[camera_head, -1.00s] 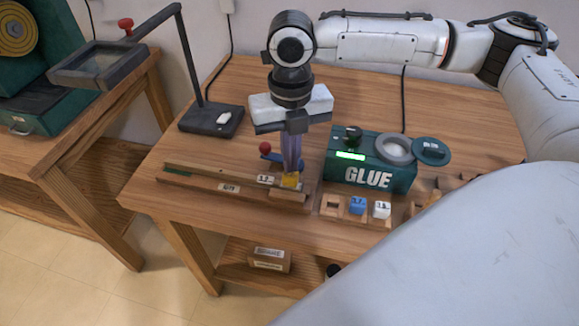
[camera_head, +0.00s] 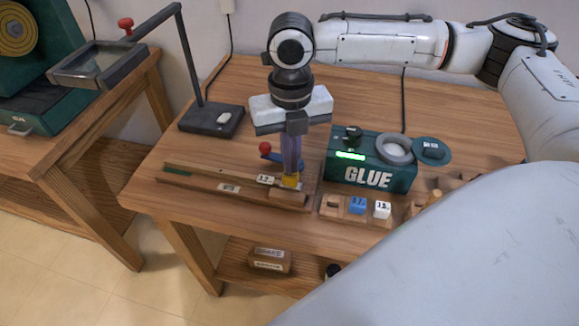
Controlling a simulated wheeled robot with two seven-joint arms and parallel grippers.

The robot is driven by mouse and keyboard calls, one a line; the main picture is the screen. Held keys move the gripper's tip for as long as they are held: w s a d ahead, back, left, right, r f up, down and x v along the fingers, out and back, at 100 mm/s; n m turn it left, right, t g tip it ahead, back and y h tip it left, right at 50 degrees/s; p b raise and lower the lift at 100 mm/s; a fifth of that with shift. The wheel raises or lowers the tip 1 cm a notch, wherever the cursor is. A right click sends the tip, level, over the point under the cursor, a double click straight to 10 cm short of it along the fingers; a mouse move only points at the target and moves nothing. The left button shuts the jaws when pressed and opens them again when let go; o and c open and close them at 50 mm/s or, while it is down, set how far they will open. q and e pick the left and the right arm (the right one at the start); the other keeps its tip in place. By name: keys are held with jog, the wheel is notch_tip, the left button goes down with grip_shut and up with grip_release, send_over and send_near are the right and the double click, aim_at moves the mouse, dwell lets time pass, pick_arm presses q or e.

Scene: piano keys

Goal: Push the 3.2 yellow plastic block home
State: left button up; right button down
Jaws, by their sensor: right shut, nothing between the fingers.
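The yellow block (camera_head: 290,182) sits at the right part of the long wooden jig (camera_head: 205,183). My right gripper (camera_head: 290,172) points straight down, its fingers shut, with the tips at the top of the yellow block; whether they touch it I cannot tell. The fingers hide part of the block, and its number cannot be read. A white label or block marked with a number (camera_head: 265,179) is just left of the yellow block. My left gripper is not in view.
A green GLUE box (camera_head: 369,172) stands close right of the gripper. Blue (camera_head: 357,205) and white (camera_head: 382,209) blocks sit in a wooden holder in front of it. A red-knobbed lever (camera_head: 265,147) is just behind the jig. A magnifier stand base (camera_head: 212,120) is at the back left.

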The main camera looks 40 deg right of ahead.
jog(key=shift+f, duration=0.95)
dwell(0.7)
notch_tip(320, 180, up, 3)
jog(key=p, duration=0.3)
jog(key=shift+f, duration=0.1)
jog(key=shift+r+p, duration=0.65)
jog(key=shift+r, duration=1.5)
